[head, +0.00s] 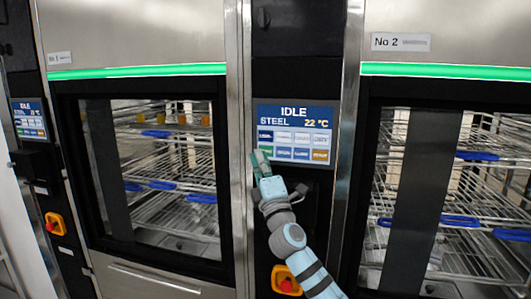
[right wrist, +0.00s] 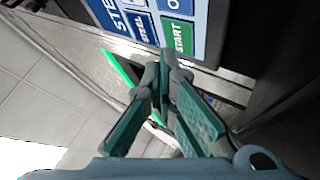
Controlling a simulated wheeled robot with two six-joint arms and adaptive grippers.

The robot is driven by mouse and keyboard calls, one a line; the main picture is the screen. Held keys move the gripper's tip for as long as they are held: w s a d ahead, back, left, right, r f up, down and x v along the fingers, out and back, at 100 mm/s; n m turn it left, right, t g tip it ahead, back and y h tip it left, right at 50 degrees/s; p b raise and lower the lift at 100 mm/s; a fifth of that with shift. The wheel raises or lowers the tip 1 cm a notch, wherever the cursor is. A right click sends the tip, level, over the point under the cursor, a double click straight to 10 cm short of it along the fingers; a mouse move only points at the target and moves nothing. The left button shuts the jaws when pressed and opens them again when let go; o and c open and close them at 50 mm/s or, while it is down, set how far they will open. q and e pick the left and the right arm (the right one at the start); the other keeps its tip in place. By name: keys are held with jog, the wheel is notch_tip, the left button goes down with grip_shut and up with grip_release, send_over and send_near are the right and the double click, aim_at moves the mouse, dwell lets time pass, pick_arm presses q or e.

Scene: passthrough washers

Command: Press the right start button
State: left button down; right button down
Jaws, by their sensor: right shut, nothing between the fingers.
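A blue touch panel (head: 293,130) reading "IDLE, STEEL, 22 °C" sits on the dark column between two washers. A green START button (right wrist: 177,37) shows at the panel's lower edge in the right wrist view. In the head view the lower left corner of the panel, where a green patch shows, is partly covered by my fingertips. My right gripper (head: 261,160) is shut and empty, its tips close to that corner. In the right wrist view the gripper (right wrist: 163,75) points toward the panel just beside START; contact cannot be told. My left gripper is not in view.
A second panel (head: 29,119) is at the far left. Washer No 2 (head: 400,42) and the left washer (head: 60,58) have glass doors with racks inside and green light strips. An orange-yellow switch with a red knob (head: 286,281) sits below the panel, beside my arm.

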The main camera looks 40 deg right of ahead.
dwell(0.5)
jog(key=shift+w+d+r, duration=0.1)
jog(key=shift+w+d, duration=0.1)
jog(key=shift+d, duration=0.05)
jog(key=shift+d+r+b, duration=0.1)
jog(key=shift+r+b, duration=0.35)
jog(key=shift+b, duration=0.1)
dwell(1.1)
jog(key=shift+f, duration=0.7)
